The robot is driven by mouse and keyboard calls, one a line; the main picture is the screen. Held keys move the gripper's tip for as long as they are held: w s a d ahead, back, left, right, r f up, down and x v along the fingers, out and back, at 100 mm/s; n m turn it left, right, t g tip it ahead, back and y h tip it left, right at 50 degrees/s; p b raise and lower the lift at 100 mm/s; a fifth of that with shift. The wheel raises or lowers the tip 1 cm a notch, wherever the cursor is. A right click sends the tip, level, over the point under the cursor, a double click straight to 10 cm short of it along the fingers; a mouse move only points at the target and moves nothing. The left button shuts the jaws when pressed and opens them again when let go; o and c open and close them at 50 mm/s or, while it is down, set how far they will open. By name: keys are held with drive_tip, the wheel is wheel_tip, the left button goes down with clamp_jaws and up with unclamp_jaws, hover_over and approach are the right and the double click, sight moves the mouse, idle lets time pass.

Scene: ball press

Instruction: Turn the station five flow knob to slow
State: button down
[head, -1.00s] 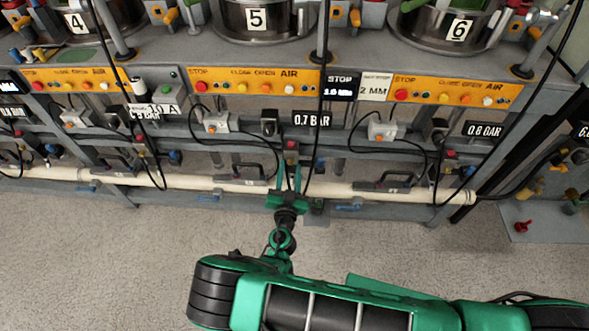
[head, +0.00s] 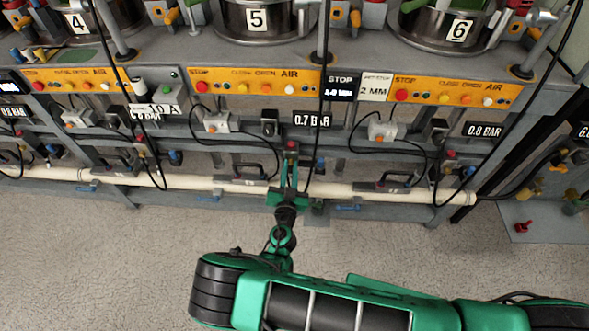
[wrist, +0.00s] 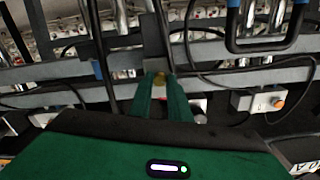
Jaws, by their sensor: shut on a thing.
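My gripper (head: 290,160) reaches up to the front of the station five bench, below the "0.7 BAR" label (head: 311,120). Its two green fingers are close together, shut on a small knob just under the red-topped fitting (head: 291,146).
Thin black cables hang on both sides of my gripper. An orange control panel (head: 250,81) sits above. The floor (head: 110,265) in front is clear.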

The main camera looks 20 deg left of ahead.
drive_tip(key=shift+w+d+f+n, duration=0.15)
drive_tip(key=shift+d+n, duration=0.05)
drive_tip(key=shift+n, duration=0.1)
drive_tip(key=n, duration=0.9)
drive_tip(key=shift+n, duration=0.4)
drive_tip(key=shift+f+n, duration=0.1)
drive_tip(key=shift+n, duration=1.6)
drive_tip(key=c, duration=1.6)
unclamp_jaws()
drive_tip(key=shift+n, duration=0.3)
drive_tip(key=shift+c, duration=0.2)
drive_tip(key=shift+a, duration=0.1)
